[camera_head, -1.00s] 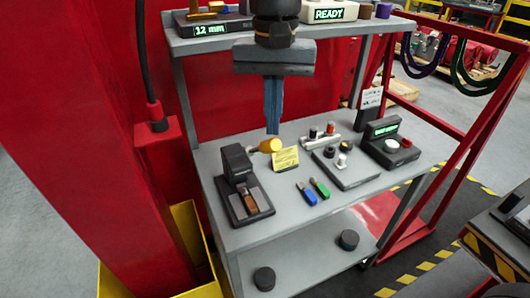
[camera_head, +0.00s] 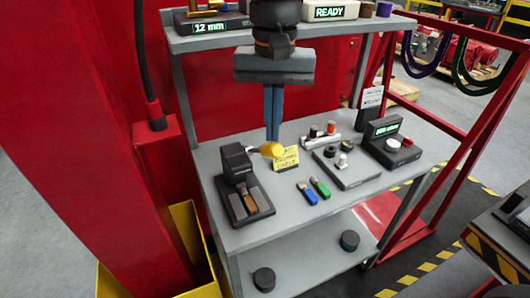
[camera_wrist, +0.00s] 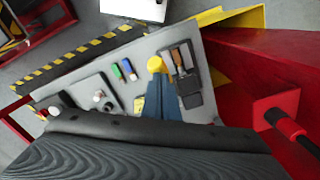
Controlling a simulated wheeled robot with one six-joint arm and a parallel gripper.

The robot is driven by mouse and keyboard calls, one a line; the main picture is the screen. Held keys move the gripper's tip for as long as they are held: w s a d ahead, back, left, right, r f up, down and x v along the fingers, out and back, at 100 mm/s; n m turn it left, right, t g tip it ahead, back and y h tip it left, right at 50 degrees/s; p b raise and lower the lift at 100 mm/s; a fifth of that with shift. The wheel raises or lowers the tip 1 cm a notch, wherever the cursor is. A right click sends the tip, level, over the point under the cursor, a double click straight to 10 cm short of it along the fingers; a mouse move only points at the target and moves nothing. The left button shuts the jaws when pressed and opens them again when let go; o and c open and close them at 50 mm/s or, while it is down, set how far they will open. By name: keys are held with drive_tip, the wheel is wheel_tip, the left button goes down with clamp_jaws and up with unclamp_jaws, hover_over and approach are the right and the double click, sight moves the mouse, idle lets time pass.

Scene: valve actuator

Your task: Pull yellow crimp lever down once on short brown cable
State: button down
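The dark crimp tool (camera_head: 238,167) stands at the left of the grey bench, with its yellow lever (camera_head: 271,149) raised and pointing right. The lever end also shows in the wrist view (camera_wrist: 155,64). A short brown cable (camera_head: 249,202) lies in the tool's base, in front of the head. It also shows in the wrist view (camera_wrist: 178,58). My gripper (camera_head: 273,138) points down with its blue fingers together, tips at the yellow lever end. They look empty, just above or behind the lever; contact is not clear.
A yellow note (camera_head: 286,158) stands right of the lever. Blue and green pieces (camera_head: 313,190), a grey block with knobs (camera_head: 346,167) and a lit device (camera_head: 388,143) are further right. A shelf (camera_head: 215,40) is above the bench, and a red post (camera_head: 90,150) stands at left.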

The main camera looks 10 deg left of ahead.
drive_tip(key=shift+f+b, duration=2.1)
drive_tip(key=shift+f, duration=3.25)
drive_tip(key=shift+r+p, duration=6.05)
drive_tip(key=shift+r, duration=0.3)
drive_tip(key=shift+d, duration=0.1)
